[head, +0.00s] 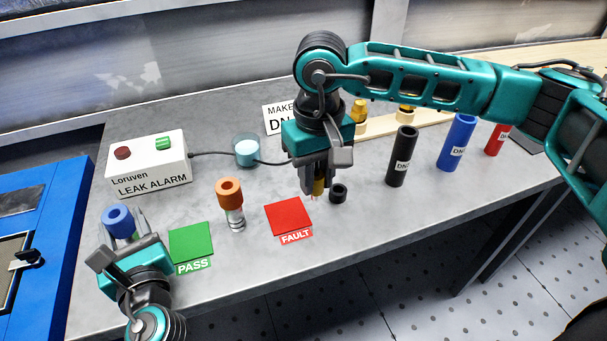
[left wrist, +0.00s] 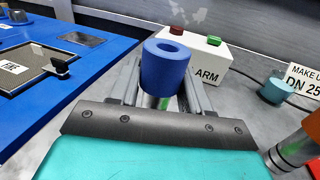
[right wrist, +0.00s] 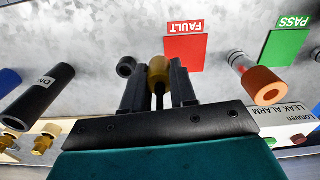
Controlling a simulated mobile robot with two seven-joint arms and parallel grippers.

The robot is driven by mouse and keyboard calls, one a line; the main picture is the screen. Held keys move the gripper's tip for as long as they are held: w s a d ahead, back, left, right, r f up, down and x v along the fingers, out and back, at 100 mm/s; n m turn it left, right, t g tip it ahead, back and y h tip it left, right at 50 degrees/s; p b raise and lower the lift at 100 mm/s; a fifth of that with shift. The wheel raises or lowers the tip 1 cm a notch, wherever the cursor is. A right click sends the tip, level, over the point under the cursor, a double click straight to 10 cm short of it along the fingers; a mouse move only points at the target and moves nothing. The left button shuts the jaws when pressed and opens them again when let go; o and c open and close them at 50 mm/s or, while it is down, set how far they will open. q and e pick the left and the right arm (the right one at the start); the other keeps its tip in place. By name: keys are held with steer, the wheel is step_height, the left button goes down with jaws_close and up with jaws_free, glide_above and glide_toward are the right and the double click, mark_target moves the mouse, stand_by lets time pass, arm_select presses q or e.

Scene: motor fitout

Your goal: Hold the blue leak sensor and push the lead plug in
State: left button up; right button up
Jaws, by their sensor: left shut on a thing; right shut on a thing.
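The blue leak sensor (head: 117,220) has a blue cap with a round hole in its top and a silvery lower body. My left gripper (head: 122,236) is shut on it at the left front of the bench; it stands about upright between the fingers in the left wrist view (left wrist: 165,68). My right gripper (head: 317,180) is shut on the brass-coloured lead plug (head: 318,187), right of the red FAULT pad and well apart from the blue sensor. The plug also shows between the fingers in the right wrist view (right wrist: 159,72). The black lead (head: 272,163) runs from the alarm box towards my right gripper.
The white LEAK ALARM box (head: 148,165), a cup of light-blue liquid (head: 246,150) and an orange-capped sensor (head: 230,195) stand on the bench. The green PASS pad (head: 191,242) and red FAULT pad (head: 288,216) lie in front. A black ring (head: 338,193) is beside my right gripper.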

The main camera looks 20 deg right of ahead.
steer(key=a+r+n, duration=0.4)
steer(key=a+n, duration=0.2)
steer(key=a, duration=0.7)
steer(key=m, duration=1.1)
glide_toward(118, 219)
steer(key=shift+w+a+r, duration=0.25)
steer(key=shift+w+a, duration=0.15)
steer(key=shift+w, duration=0.3)
steer(key=shift+f, duration=1.95)
steer(key=shift+f, duration=1.5)
steer(key=o, duration=1.5)
